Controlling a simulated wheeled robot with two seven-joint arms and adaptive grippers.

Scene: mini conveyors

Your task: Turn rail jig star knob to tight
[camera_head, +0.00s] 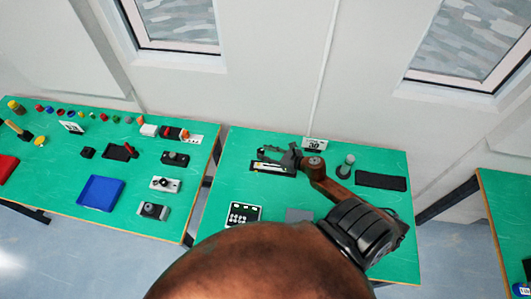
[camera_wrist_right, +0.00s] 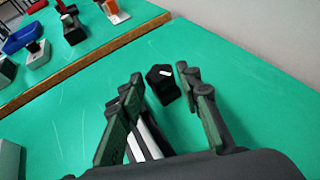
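The rail jig (camera_head: 272,168) is a dark base with a pale rail on the green middle table. My right gripper (camera_head: 274,155) is over the jig and hides part of it. In the right wrist view, a black star knob (camera_wrist_right: 162,80) with a white mark on top shows between the spread fingertips of my right gripper (camera_wrist_right: 160,80). The gripper is open; I cannot tell whether a finger touches the knob. Part of the pale rail (camera_wrist_right: 149,138) shows between the fingers. My left gripper is not in view.
A grey cylindrical post (camera_head: 346,164), a black mat (camera_head: 381,180), a white sign (camera_head: 315,144) and a dotted card (camera_head: 243,214) are on the same table. The left table holds a blue tray (camera_head: 101,193) and several small fixtures. A gap separates the tables.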

